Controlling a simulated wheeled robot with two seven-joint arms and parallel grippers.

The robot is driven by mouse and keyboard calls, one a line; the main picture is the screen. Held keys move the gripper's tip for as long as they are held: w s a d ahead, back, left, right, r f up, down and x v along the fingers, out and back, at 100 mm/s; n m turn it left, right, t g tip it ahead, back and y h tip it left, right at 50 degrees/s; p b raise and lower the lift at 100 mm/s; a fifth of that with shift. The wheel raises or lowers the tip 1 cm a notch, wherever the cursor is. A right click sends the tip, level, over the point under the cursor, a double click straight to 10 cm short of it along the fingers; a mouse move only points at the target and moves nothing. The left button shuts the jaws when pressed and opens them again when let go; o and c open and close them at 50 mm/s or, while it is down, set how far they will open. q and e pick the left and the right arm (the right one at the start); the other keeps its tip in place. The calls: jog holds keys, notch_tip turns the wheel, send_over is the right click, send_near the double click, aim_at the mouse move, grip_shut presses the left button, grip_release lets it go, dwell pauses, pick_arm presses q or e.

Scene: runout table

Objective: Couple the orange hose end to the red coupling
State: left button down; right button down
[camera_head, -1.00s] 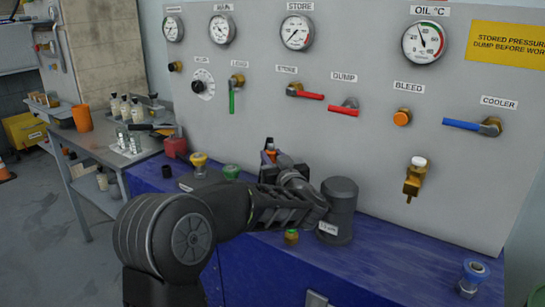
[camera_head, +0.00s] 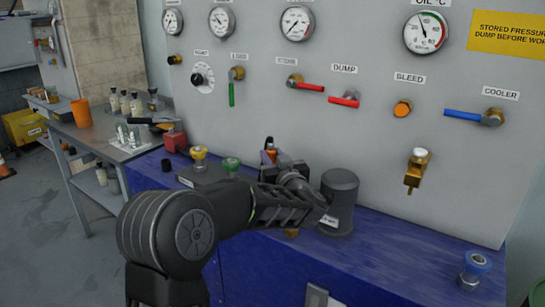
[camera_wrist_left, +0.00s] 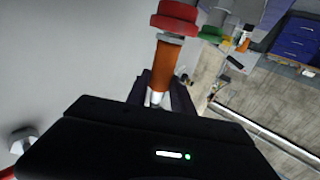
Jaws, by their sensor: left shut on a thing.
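The orange hose end (camera_wrist_left: 170,65) stands out of my left gripper (camera_wrist_left: 165,92) in the left wrist view. The gripper is shut on it. The red coupling (camera_wrist_left: 188,14) is right at the hose end's far end, with a grey collar between the red and the orange. I cannot tell whether they touch or are joined. In the head view my left gripper (camera_head: 279,170) is over the blue bench, and a bit of the orange hose end (camera_head: 270,153) shows above it. The red coupling is hidden there behind my arm. My right gripper is not in view.
A yellow coupling (camera_head: 199,153) and a green coupling (camera_head: 231,164) stand left of the gripper. A dark grey cylinder (camera_head: 339,200) stands close on its right. The gauge panel (camera_head: 365,125) rises behind. The right part of the blue bench (camera_head: 400,250) is mostly clear.

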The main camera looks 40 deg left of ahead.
pick_arm(q)
jog(key=shift+f, duration=0.15)
jog(key=c, duration=1)
grip_release()
jog(key=shift+c, duration=0.2)
jog(key=v, duration=0.7)
jog(key=shift+s+d, duration=0.25)
jog(key=shift+d, duration=0.05)
